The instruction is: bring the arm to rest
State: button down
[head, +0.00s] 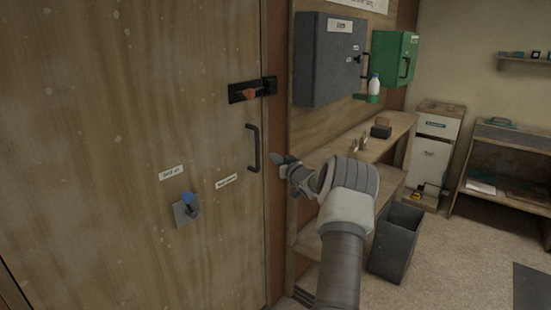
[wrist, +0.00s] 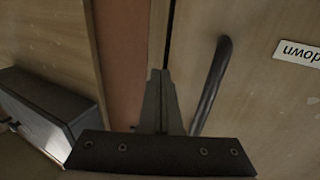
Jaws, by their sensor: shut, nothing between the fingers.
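My gripper (head: 279,160) is at the end of my arm in the middle of the head view, close to the right edge of a wooden door and just right of its dark handle. In the wrist view my gripper (wrist: 160,75) has its fingers together with nothing between them. The black door handle (head: 253,148) also shows in the wrist view (wrist: 211,85), to the right of the fingers and apart from them there. The wooden door (head: 110,120) stands shut, or nearly so.
A grey box (head: 325,60) and a green box (head: 395,58) hang on the wall. Below are a wooden shelf (head: 395,130) and a dark bin (head: 396,240).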

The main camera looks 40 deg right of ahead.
jog(key=s+d, duration=0.1)
jog(key=s, duration=0.8)
jog(key=shift+s+d+p, duration=0.2)
jog(key=shift+d+p, duration=0.15)
jog(key=shift+p, duration=0.05)
